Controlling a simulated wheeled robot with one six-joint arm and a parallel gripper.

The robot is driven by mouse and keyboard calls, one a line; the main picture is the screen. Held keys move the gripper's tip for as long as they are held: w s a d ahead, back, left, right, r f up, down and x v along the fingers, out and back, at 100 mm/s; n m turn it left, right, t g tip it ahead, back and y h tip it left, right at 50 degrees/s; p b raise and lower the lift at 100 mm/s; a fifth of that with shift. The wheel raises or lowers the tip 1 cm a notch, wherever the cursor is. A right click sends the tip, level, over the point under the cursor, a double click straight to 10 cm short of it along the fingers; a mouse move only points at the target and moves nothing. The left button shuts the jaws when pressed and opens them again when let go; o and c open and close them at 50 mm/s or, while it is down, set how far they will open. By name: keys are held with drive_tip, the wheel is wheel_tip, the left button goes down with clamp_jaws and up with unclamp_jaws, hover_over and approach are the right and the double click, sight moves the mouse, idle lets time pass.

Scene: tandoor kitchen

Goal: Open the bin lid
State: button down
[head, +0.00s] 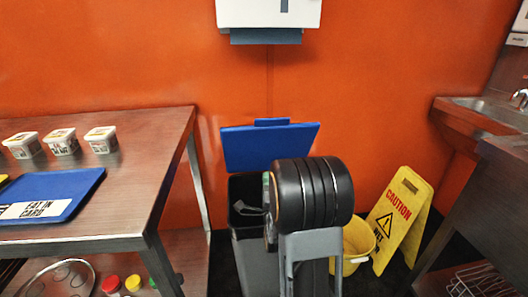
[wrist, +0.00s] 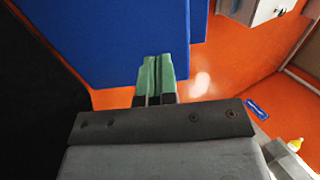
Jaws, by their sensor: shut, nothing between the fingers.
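The bin (head: 249,250) is a grey container with a dark inside, standing on the floor against the orange wall. Its blue lid (head: 268,146) is raised and tilted back toward the wall, so the bin mouth shows. My gripper (wrist: 158,75) has green fingertips that are shut with nothing between them. In the wrist view it is in front of the blue lid (wrist: 125,35); whether it touches the lid I cannot tell. In the head view my black arm joint hides part of the bin's right side, and the gripper is mostly hidden.
A metal table (head: 150,170) stands at the left with white tubs (head: 62,142) and a blue board (head: 60,187). A yellow caution sign (head: 402,220) and yellow bucket (head: 356,246) stand right of the bin. A sink (head: 490,110) is at the far right. A dispenser (head: 268,14) hangs above.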

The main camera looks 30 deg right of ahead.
sight(263, 137)
drive_tip(key=b+x, duration=0.1)
drive_tip(key=x, duration=1.2)
drive_tip(key=shift+w+d+r, duration=0.1)
drive_tip(key=shift+w+r, duration=0.05)
drive_tip(key=shift+w, duration=0.05)
